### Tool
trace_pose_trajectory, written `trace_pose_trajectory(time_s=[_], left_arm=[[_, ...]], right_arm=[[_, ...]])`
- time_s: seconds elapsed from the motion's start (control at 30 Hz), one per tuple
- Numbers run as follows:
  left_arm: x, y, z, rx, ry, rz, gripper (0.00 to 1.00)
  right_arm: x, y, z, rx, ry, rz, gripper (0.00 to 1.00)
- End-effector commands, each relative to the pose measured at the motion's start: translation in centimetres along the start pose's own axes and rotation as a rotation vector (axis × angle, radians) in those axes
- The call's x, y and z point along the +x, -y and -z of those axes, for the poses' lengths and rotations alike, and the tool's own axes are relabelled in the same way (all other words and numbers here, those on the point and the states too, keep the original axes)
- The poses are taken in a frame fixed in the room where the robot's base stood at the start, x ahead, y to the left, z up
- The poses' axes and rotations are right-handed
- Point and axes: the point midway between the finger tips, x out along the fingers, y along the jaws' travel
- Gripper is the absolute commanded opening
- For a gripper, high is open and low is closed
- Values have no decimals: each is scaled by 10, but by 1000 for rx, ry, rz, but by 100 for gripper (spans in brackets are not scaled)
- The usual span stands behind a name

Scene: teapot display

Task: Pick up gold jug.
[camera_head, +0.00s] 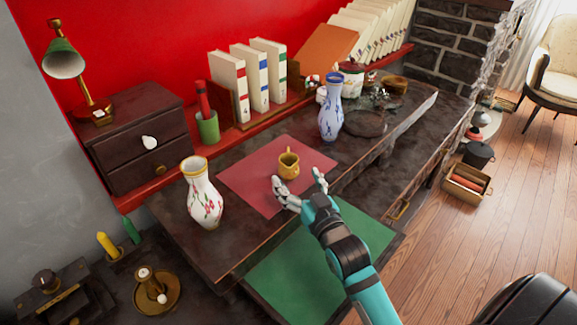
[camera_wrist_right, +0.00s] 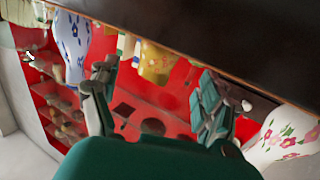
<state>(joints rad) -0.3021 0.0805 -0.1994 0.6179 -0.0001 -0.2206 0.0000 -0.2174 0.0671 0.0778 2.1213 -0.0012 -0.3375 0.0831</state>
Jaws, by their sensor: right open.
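The gold jug (camera_head: 289,165) is small, with a handle, and stands upright on a red mat (camera_head: 240,180) on the dark desk. My right gripper (camera_head: 302,186) is open just in front of the jug on the near side, with its fingers apart. In the right wrist view, the jug (camera_wrist_right: 157,62) appears beyond and between the open fingers (camera_wrist_right: 150,100), with a gap to them. Nothing is between the fingers. My left gripper is not in view.
A white floral vase (camera_head: 203,195) stands left of the mat, and a blue-and-white vase (camera_head: 331,110) stands at its back right. A green mat (camera_head: 290,275) lies in front and lower. Books (camera_head: 265,75) and a green cup (camera_head: 207,128) stand behind.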

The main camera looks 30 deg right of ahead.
Motion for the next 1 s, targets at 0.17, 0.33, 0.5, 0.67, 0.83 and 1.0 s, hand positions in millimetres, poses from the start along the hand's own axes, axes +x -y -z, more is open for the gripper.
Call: trace_pose_trajectory(time_s=[0.17,0.33,0.5,0.67,0.83,1.0], left_arm=[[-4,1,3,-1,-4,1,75],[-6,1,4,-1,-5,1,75],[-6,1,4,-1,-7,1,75],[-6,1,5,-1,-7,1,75],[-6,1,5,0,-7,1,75],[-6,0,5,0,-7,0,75]], right_arm=[[19,-2,5,0,-1,0,80],[44,-4,6,0,0,1,80],[52,-4,5,0,0,1,80],[52,-4,5,0,1,1,80],[52,-4,5,0,1,1,60],[52,-4,5,0,1,1,38]])
